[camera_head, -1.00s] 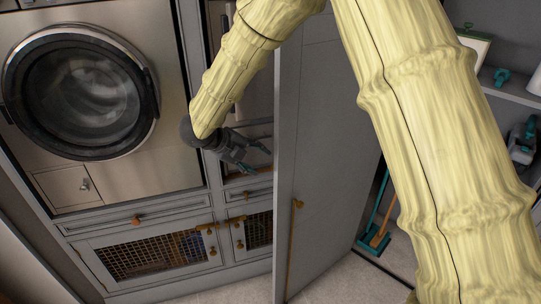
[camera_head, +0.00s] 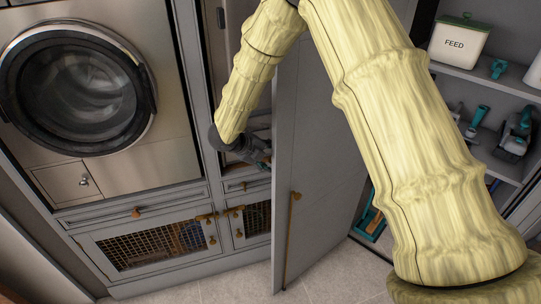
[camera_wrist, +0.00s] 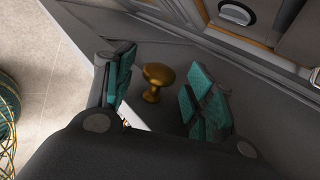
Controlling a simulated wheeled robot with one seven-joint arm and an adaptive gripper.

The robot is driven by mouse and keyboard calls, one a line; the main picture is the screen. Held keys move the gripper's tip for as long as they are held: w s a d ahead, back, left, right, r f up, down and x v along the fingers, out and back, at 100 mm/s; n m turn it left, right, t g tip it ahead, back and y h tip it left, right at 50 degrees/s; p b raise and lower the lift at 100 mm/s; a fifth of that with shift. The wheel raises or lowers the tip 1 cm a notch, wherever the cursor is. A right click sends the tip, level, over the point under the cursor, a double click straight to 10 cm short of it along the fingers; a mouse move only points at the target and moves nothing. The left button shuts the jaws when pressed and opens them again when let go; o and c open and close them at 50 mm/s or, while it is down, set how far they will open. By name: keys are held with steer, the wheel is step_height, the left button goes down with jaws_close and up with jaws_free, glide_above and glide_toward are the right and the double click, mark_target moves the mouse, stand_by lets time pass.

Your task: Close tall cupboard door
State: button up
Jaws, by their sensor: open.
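The tall cupboard door (camera_head: 315,150) is a grey panel standing open in the middle of the head view. A long brass handle (camera_head: 290,235) runs down the face turned to me. My gripper (camera_head: 264,158) is just left of the door's near edge, its fingertips close to that edge and partly hard to make out. In the wrist view my gripper (camera_wrist: 158,98) is open, with teal pads on either side of a round brass knob (camera_wrist: 157,78) on a dark grey panel. The knob appears between the fingers, with gaps on both sides. I cannot tell which panel carries it.
A front-loading washer (camera_head: 80,90) is built in at left, above drawers and mesh-fronted doors (camera_head: 155,250). Right of the door, the open cupboard has shelves with a FEED box (camera_head: 458,42) and teal-and-grey items (camera_head: 517,130). Pale floor (camera_head: 335,275) is clear in front.

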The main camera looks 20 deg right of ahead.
steer(key=shift+w+d+f, duration=0.1)
steer(key=shift+d+f, duration=0.1)
steer(key=shift+f, duration=0.1)
steer(key=shift+c, duration=0.2)
